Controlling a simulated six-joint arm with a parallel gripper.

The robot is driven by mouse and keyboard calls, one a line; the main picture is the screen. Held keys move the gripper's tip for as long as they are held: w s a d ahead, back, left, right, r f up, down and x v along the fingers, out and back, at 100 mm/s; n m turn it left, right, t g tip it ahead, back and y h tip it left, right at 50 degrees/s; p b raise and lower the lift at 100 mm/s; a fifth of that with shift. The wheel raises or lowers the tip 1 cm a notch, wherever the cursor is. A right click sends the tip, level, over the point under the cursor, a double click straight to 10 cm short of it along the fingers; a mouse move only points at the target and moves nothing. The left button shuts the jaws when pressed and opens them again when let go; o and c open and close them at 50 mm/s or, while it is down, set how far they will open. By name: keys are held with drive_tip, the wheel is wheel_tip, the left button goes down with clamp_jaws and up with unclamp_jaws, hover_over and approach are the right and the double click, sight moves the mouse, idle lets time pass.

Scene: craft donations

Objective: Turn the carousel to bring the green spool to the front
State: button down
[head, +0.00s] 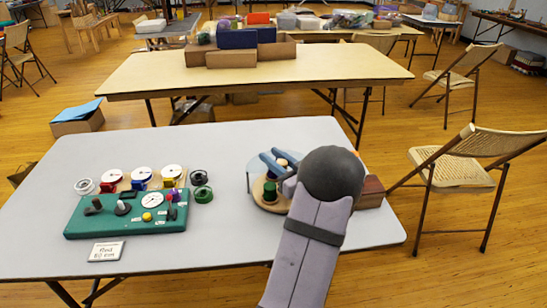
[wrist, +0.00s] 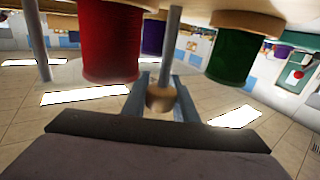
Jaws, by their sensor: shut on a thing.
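The carousel (head: 266,203) stands at the right of the near grey table, a round wooden stand partly hidden by my arm. The green spool (head: 270,190) shows on its near side, left of my arm. My gripper (head: 280,162) is over the carousel, its blue fingers shut on a small wooden knob (head: 283,163). In the wrist view, which looks upside down, the knob (wrist: 162,98) sits between the fingers on a grey rod. There the red spool (wrist: 110,40) is left of the rod, the green spool (wrist: 235,55) right, and a purple spool (wrist: 153,36) behind.
A green board (head: 125,215) with knobs and a dial lies at the left. White-topped spools (head: 141,174) and dark spools (head: 203,194) stand behind and beside it. A small sign (head: 106,251) lies in front. A brown block (head: 371,191) is right of my gripper. Mid-table is clear.

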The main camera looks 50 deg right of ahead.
sight(286, 166)
drive_tip(key=c, duration=1.4)
unclamp_jaws()
drive_tip(key=shift+v, duration=3.65)
drive_tip(key=shift+c, duration=0.4)
